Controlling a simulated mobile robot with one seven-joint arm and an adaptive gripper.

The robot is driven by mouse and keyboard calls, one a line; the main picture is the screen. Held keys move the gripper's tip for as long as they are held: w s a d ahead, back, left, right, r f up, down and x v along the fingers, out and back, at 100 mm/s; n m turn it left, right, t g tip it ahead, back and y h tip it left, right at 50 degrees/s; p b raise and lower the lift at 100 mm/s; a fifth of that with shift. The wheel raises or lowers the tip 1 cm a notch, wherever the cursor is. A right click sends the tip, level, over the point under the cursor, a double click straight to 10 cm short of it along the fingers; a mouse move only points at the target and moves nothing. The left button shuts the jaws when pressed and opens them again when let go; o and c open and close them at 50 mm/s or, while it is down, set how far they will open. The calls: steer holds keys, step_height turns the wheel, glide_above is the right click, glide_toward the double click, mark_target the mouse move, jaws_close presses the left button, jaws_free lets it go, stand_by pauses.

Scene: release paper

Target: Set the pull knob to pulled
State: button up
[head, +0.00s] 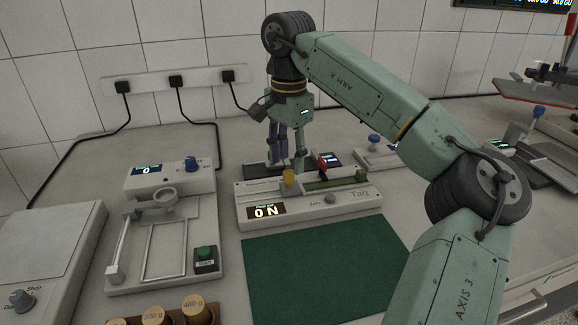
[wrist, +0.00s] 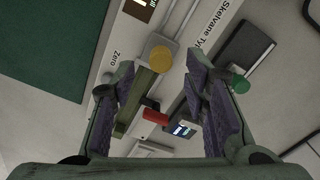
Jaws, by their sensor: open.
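A pale instrument (head: 300,212) with a lit display reading "0 N" stands mid-bench. A yellow round knob (head: 288,176) stands up near its left end; I take it for the pull knob, though I cannot read a label. How far out it is pulled I cannot tell. My gripper (head: 289,158) points down over the instrument, close to the yellow knob. In the wrist view the yellow knob (wrist: 161,57) shows between and beyond the open fingertips (wrist: 161,72), with nothing gripped. Whether a finger touches it I cannot tell.
A red handle (head: 323,161) and olive bar lie right of the yellow knob. A grey Zero knob (head: 330,199) sits on the front. The green mat (head: 325,270) in front is clear.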

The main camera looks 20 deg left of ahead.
mark_target(289, 172)
steer(key=shift+f, duration=1.6)
jaws_close()
